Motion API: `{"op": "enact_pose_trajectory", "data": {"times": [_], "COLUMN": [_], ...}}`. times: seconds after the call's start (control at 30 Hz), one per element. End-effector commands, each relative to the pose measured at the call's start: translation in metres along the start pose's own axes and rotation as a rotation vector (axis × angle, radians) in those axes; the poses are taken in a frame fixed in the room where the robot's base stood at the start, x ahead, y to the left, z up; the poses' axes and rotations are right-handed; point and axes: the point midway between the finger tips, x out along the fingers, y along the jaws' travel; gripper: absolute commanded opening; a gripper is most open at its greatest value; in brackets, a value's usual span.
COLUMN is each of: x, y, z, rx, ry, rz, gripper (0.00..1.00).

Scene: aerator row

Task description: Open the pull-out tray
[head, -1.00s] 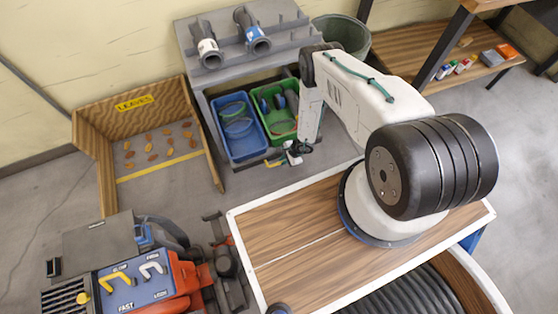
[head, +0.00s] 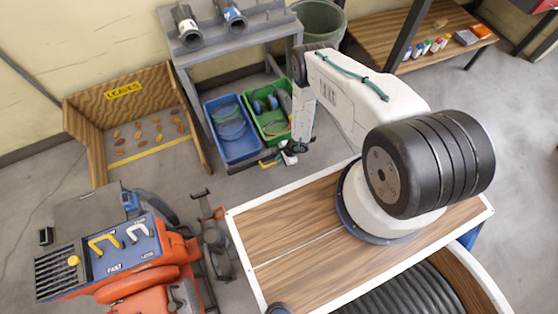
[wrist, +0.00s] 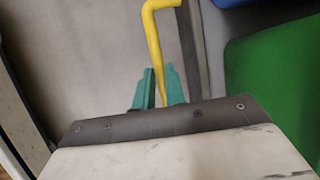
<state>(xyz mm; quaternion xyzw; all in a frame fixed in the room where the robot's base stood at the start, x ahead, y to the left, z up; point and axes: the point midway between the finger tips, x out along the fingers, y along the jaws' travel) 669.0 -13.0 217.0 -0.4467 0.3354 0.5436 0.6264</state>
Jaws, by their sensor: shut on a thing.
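The pull-out tray (head: 240,167) is out in front of the grey bench (head: 215,58), low down. It carries a blue bin (head: 223,150) and a green bin (head: 262,133), side by side. A bent yellow handle (head: 268,163) is at its front; it shows large in the wrist view (wrist: 154,40). My gripper (wrist: 158,92) has its teal fingers shut on the handle. In the head view my gripper (head: 286,156) is low beside the green bin's front corner. My arm hides part of the green bin and the tray's right side.
A wooden leaves box (head: 125,128) stands left of the bench. An orange machine (head: 140,280) with a blue panel is at front left. A grey-green tub (head: 322,22) and a wooden shelf (head: 405,45) are at the back right. Grey floor lies open before the tray.

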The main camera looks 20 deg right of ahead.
Motion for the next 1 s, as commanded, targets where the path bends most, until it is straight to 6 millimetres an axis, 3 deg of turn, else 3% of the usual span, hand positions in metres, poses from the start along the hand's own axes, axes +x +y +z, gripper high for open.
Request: {"op": "enact_pose_trajectory", "data": {"times": [0.43,0.47,0.53,0.83,1.0], "x": [0.003,0.003,0.003,0.002,-0.017], "y": [-0.001,-0.001,-0.001,-0.001,-0.002], "z": [0.007,0.007,0.008,0.007,0.006], "rx": [-0.010,-0.010,-0.011,-0.010,-0.008], "ry": [0.002,0.001,0.001,-0.001,0.000], "rz": [0.004,0.005,0.005,0.004,0.003], "gripper": [0.00,0.15,0.34,0.34,0.34]}}
